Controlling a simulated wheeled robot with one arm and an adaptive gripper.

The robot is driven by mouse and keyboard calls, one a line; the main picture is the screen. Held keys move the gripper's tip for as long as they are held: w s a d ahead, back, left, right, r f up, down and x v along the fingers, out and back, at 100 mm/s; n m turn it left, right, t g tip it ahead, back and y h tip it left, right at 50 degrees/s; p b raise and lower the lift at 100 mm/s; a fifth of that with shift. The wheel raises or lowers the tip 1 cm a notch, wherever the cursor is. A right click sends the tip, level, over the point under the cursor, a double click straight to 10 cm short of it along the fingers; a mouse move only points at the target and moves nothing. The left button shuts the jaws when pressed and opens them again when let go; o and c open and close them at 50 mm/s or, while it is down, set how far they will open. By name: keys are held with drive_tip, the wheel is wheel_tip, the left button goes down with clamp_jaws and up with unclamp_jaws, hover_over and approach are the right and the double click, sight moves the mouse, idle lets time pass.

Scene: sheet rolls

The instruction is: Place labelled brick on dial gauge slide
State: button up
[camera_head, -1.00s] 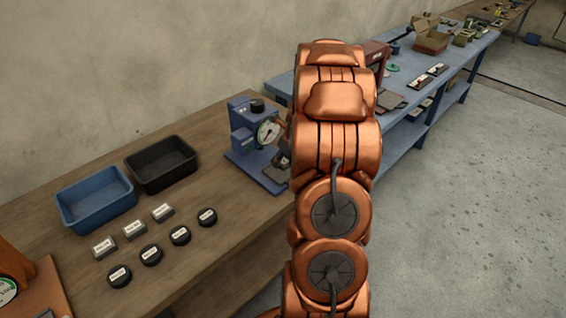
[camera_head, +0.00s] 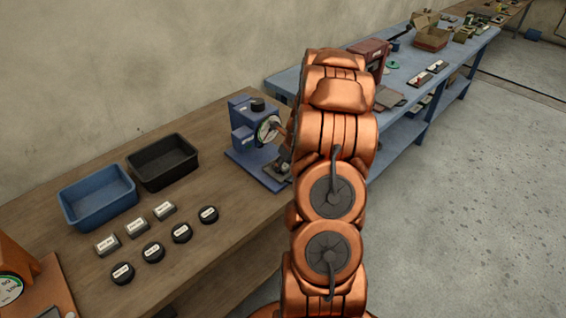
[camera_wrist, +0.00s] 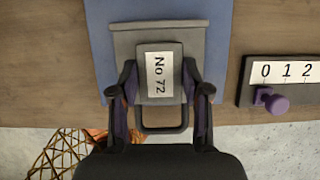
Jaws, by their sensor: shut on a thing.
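The labelled brick (camera_wrist: 159,97), grey with a white "No 72" label, is between the fingers of my gripper (camera_wrist: 158,92) in the wrist view. My gripper is shut on its sides. Beneath it is the grey slide (camera_wrist: 125,45) with a loop handle, over a blue base (camera_wrist: 105,14). I cannot tell whether the brick touches the slide. In the head view the blue dial gauge (camera_head: 241,137) stands on the wooden bench, its round dial (camera_head: 267,131) partly hidden by my arm. My gripper and the brick are hidden there.
A number strip (camera_wrist: 290,72) with a purple knob lies to the right in the wrist view. On the wooden bench (camera_head: 225,185) are a blue bin (camera_head: 97,214), a black bin (camera_head: 163,180), several labelled grey blocks (camera_head: 137,228) and black discs (camera_head: 153,252). A blue bench stands beyond.

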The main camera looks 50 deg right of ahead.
drive_tip(key=o, duration=1.1)
drive_tip(key=shift+o, duration=0.2)
drive_tip(key=shift+r, duration=0.15)
drive_tip(key=b+v, duration=0.3)
drive_tip(key=v, duration=0.9)
drive_tip(key=s+a+r+n+g+y, duration=0.1)
drive_tip(key=s+a+r+n, duration=0.1)
drive_tip(key=a+n, duration=0.85)
drive_tip(key=s+a+r+n+g+y, duration=0.1)
drive_tip(key=s+a+r+n+g, duration=0.35)
drive_tip(key=a, duration=1.05)
drive_tip(key=s+a+n+h, duration=0.1)
drive_tip(key=s+a+n, duration=0.5)
drive_tip(key=s+n, duration=0.3)
drive_tip(key=s+a+n+h, duration=0.1)
drive_tip(key=s+a+n, duration=0.5)
drive_tip(key=s+n, duration=0.3)
drive_tip(key=n+g, duration=0.1)
drive_tip(key=n, duration=0.2)
drive_tip(key=shift+s+f, duration=0.4)
